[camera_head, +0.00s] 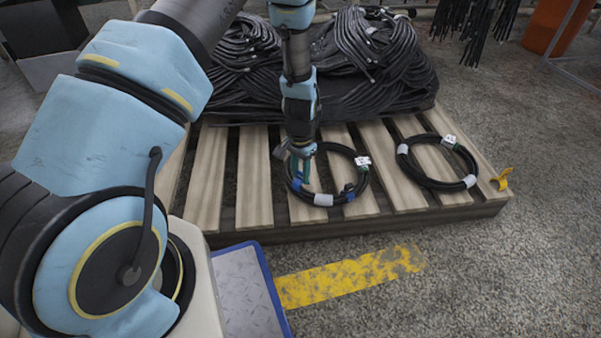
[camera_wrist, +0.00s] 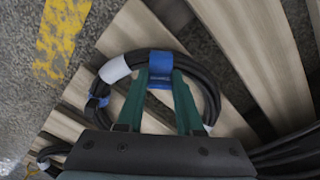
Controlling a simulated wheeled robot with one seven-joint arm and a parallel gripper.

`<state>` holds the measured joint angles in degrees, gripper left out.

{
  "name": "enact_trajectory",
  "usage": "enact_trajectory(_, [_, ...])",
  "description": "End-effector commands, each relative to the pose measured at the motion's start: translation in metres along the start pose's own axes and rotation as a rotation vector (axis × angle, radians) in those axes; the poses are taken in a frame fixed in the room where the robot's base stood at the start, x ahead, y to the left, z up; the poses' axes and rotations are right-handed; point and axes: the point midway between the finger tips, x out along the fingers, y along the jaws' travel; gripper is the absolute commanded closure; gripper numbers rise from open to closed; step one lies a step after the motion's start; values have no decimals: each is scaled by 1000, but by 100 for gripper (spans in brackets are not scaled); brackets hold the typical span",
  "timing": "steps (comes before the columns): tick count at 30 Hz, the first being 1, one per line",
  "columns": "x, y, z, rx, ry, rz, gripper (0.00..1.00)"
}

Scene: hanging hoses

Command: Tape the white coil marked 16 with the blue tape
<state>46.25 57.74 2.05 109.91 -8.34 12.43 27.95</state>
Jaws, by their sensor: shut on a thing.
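A black coil (camera_head: 364,180) with a white tag (camera_head: 362,161) and a white band (camera_head: 323,200) lies on the pallet; the tag's number is too small to read. Blue tape shows on it on either side of the white band, at a right piece (camera_head: 349,195) and a left piece (camera_head: 297,184). My gripper (camera_head: 301,177) reaches down to the coil's left side. In the wrist view its green fingers (camera_wrist: 163,76) are closed in at the left blue tape (camera_wrist: 159,59), beside the white band (camera_wrist: 115,70). The other blue piece (camera_wrist: 92,102) is clear of the fingers.
A second black coil (camera_head: 425,183) with white bands and a white tag lies to the right on the pallet (camera_head: 253,180). A yellow piece (camera_head: 503,178) is at the pallet's right edge. A heap of black hoses (camera_head: 375,62) is behind. Open floor lies in front.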

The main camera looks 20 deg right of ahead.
Motion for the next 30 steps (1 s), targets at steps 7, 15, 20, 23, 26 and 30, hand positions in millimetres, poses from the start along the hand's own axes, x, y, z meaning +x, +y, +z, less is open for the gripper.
enact_trajectory(7, [6, 0, 0, 0, 0, 0, 100])
enact_trajectory(15, [14, 0, 0, 0, -1, 0, 100])
enact_trajectory(20, [19, 0, 0, 0, -1, 0, 100])
enact_trajectory(23, [21, 0, 0, 0, -1, 0, 100])
enact_trajectory(26, [22, 0, 0, 0, -1, 0, 100])
enact_trajectory(30, [22, 0, 0, 0, 0, 0, 100])
